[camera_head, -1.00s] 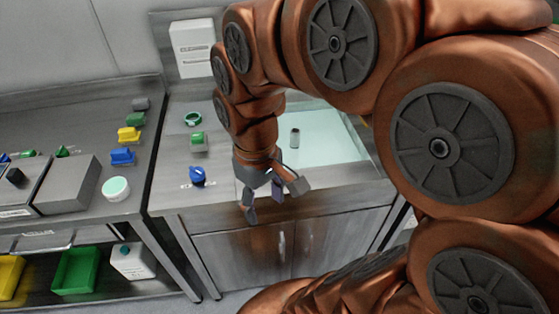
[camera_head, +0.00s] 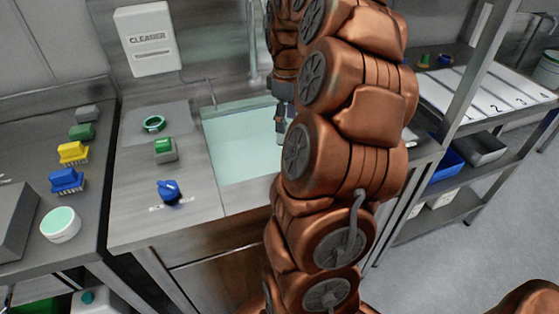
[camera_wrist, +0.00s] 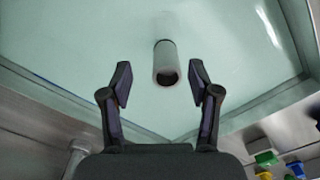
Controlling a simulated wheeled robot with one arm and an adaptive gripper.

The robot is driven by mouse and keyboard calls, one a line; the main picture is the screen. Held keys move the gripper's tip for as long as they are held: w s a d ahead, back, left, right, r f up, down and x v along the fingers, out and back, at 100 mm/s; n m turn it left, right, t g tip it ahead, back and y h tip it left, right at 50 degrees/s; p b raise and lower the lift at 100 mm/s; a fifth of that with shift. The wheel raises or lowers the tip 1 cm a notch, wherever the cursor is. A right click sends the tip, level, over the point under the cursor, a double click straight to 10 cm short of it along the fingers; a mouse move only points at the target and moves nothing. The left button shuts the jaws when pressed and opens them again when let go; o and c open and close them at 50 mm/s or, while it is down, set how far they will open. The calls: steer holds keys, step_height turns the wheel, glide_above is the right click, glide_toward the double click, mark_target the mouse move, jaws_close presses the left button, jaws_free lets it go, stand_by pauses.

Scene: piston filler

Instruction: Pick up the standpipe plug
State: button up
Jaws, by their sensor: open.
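The standpipe plug (camera_wrist: 166,64) is a pale grey upright tube with a dark open end, standing in the pale green sink basin. In the wrist view its open end shows between and slightly beyond the two dark fingertips of my gripper (camera_wrist: 161,82), with a gap on each side. My gripper is open and empty; I cannot tell its exact height against the tube. In the head view my gripper (camera_head: 280,118) points down over the sink (camera_head: 238,150), and my arm hides much of the basin and most of the plug.
Left of the sink are a green ring (camera_head: 154,123), a green-topped block (camera_head: 165,150) and a blue knob (camera_head: 169,190). A cleaner box (camera_head: 149,40) hangs on the wall. A rack with a numbered board (camera_head: 490,95) stands at right. The basin walls surround my gripper.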

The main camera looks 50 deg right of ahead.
mark_target(283, 140)
steer(key=shift+w+a+f, duration=0.1)
steer(key=shift+a+f, duration=0.05)
steer(key=shift+f, duration=1.1)
steer(key=shift+w+a+f, duration=0.1)
steer(key=shift+a+f, duration=0.05)
steer(key=shift+f, duration=1.05)
steer(key=shift+a+f, duration=0.15)
steer(key=shift+f, duration=1.1)
steer(key=shift+c, duration=0.3)
jaws_close()
